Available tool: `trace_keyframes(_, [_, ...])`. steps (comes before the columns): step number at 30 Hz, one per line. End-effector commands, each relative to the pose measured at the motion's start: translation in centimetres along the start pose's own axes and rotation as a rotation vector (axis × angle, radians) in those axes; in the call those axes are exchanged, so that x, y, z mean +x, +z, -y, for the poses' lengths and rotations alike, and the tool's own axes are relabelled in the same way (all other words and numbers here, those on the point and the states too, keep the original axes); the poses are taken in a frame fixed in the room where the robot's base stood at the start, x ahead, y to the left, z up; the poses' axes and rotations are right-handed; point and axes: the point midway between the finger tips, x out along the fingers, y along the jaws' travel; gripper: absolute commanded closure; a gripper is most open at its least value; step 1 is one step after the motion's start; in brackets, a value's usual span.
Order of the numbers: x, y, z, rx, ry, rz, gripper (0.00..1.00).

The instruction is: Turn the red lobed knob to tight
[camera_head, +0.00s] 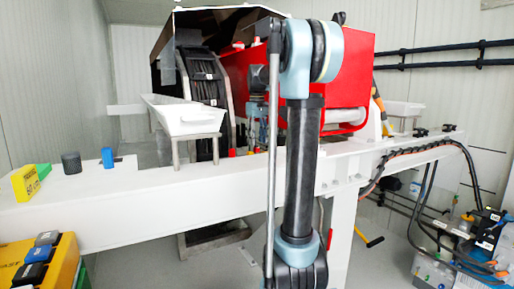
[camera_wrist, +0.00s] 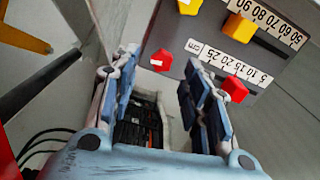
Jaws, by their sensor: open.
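In the wrist view my gripper (camera_wrist: 160,78) is open, its two blue-grey fingers apart and nothing held. A small red part with a white label (camera_wrist: 161,60) shows between the fingertips, at the edge of a grey panel (camera_wrist: 270,65). Another red faceted part (camera_wrist: 235,89) sits by a centimetre scale to the right of the right finger. In the head view my arm hides the gripper.
A yellow block (camera_wrist: 240,27) sits on the panel near a longer scale. In the head view a white beam (camera_head: 150,205) crosses the room, with a white trough (camera_head: 185,118) and a red machine housing (camera_head: 345,75) behind. Cables and hoses (camera_head: 440,150) hang at the right.

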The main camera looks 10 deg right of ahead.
Motion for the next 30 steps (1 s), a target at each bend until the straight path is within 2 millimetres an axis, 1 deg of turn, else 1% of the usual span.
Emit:
trace_keyframes(1, [0.8,0.0,0.0,0.0,0.0,0.0,0.57])
trace_keyframes(3, [1.6,0.0,0.0,0.0,0.0,0.0,0.57])
trace_keyframes(7, [2.8,0.0,0.0,0.0,0.0,0.0,0.57])
trace_keyframes(12, [3.3,0.0,0.0,0.0,0.0,0.0,0.57])
trace_keyframes(19, [3.4,0.0,0.0,0.0,0.0,0.0,0.57])
trace_keyframes(20, [3.3,0.0,0.0,0.0,0.0,0.0,0.62])
trace_keyframes(21, [3.3,0.0,0.0,0.0,0.0,0.0,0.71])
trace_keyframes(23, [3.3,0.0,0.0,0.0,0.0,0.0,0.84])
trace_keyframes(24, [3.3,0.0,0.0,0.0,0.0,0.0,0.93])
trace_keyframes(25, [3.3,0.0,0.0,0.0,0.0,0.0,1.0])
trace_keyframes(30, [3.3,0.0,-0.1,0.005,0.001,0.0,1.0])
